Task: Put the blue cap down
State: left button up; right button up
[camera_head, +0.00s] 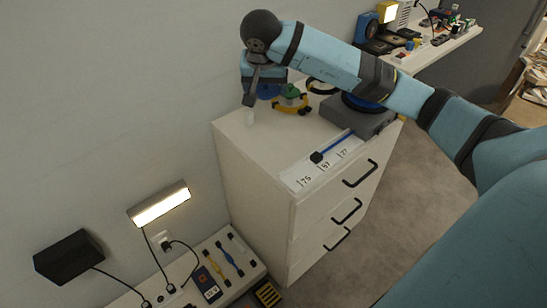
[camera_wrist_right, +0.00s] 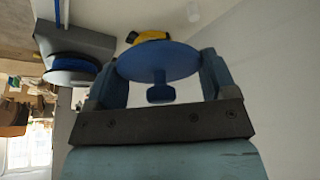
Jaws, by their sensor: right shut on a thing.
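The blue cap (camera_head: 268,91) is a round disc held by my right gripper (camera_head: 265,93) above the back of the white drawer cabinet top (camera_head: 262,142). In the right wrist view the cap (camera_wrist_right: 157,62) sits between the two fingers of the gripper (camera_wrist_right: 162,75), with a small knob on the side facing the camera. The fingers are shut on its edges. The cap appears raised off the cabinet top; the exact gap is hard to tell. My left gripper is not in view.
Beside the cap stand a yellow-and-green object (camera_head: 291,101) and a small whitish cylinder (camera_head: 249,117). A grey device with a blue disc (camera_head: 372,123) is at the right. A blue-handled tool (camera_head: 335,146) lies near the front. The cabinet's left front top is clear.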

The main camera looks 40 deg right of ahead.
notch_tip(320, 180, down, 9)
jog(key=b, duration=0.2)
send_over(268, 152)
jog(key=s, duration=0.1)
jog(key=f, duration=0.4)
jog(key=a+f+b, duration=0.1)
jog(key=f, duration=0.1)
jog(key=shift+f, duration=0.7)
notch_tip(268, 152, down, 4)
jog(key=shift+r+b, duration=0.2)
jog(key=shift+b, duration=0.25)
jog(key=shift+f, duration=0.25)
jog(key=o, duration=0.8)
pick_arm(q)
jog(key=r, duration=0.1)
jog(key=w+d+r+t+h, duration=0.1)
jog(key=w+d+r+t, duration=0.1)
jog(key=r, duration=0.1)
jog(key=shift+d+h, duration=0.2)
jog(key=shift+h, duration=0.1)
